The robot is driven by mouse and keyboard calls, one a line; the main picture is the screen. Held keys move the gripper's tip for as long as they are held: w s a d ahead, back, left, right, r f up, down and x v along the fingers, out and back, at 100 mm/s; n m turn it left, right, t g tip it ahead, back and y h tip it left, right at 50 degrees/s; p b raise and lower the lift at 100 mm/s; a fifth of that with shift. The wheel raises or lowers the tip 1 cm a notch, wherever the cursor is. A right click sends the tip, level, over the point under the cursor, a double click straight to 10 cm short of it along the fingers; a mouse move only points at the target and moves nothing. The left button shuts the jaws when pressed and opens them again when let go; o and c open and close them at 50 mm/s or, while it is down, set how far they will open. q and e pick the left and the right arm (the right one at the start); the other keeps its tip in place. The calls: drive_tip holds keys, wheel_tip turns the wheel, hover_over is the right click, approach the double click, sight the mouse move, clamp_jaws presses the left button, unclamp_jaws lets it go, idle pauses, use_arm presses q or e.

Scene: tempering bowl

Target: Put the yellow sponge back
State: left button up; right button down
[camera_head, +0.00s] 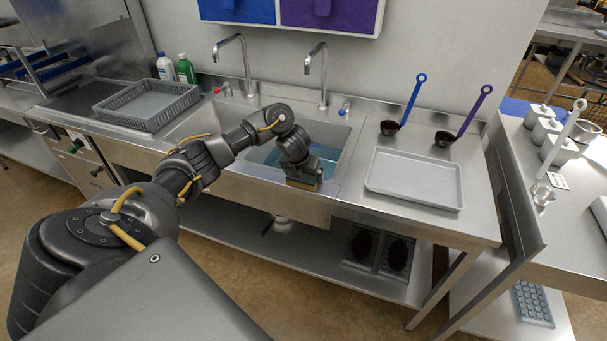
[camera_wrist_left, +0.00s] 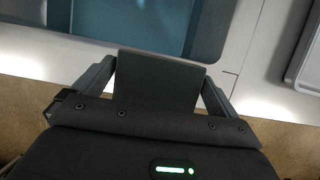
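My left gripper (camera_head: 302,176) is over the front edge of the sink (camera_head: 335,170), pointing down. It is shut on a block, the sponge (camera_wrist_left: 158,82). The block's dark grey-green face fills the gap between the two fingers in the left wrist view, and the fingers (camera_wrist_left: 158,88) touch its sides. In the head view only a dull yellow strip shows at the gripper's tip. The sink basin holds blue water (camera_wrist_left: 135,25). My right gripper is in neither view.
Two taps (camera_head: 322,75) stand behind the sink. A grey rack (camera_head: 146,106) is to its left, with two bottles (camera_head: 185,68) behind. A light tray (camera_head: 414,180) and two long-handled ladles (camera_head: 445,138) are on the right counter. An open lower shelf (camera_head: 310,250) runs below.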

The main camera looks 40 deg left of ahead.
use_arm(q)
drive_tip(key=shift+r, duration=0.15)
drive_tip(key=shift+r, duration=0.3)
drive_tip(key=p+v, duration=0.5)
drive_tip(key=v, duration=0.6)
drive_tip(key=shift+s+r, duration=0.2)
drive_tip(key=shift+d, duration=0.2)
